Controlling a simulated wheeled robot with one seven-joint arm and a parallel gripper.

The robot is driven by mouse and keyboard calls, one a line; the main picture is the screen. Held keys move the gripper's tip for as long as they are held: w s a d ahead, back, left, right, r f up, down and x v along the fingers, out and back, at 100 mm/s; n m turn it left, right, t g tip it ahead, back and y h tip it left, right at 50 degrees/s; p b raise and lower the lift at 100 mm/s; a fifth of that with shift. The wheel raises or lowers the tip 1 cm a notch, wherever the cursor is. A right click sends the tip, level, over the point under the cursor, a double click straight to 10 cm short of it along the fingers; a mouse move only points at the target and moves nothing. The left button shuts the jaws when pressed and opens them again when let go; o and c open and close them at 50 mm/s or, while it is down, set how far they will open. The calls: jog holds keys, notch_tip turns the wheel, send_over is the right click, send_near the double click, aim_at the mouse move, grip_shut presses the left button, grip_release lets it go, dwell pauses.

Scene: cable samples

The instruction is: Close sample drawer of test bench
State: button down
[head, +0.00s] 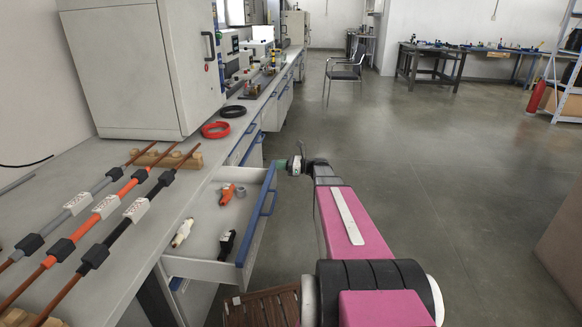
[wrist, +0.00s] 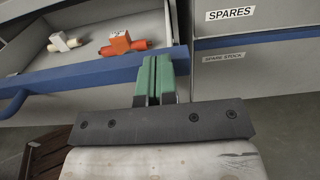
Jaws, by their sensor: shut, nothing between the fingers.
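The sample drawer (head: 205,268) is pulled out from the bench on the left in the head view. Its blue-trimmed front with a blue handle (head: 268,203) faces right.
Closed drawers labelled SPARES (wrist: 231,14) and SPARE STOCK sit beside the open drawer in the wrist view. The benchtop (head: 105,150) carries cable samples (head: 105,206) and a large cabinet (head: 140,70). A brown slatted object (head: 262,308) is below. The floor to the right is clear.

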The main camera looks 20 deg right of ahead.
aim_at(252, 209)
jog(key=x, duration=2.4)
jog(key=shift+a, duration=0.2)
jog(key=shift+w+a+r, duration=0.1)
jog(key=shift+w, duration=0.05)
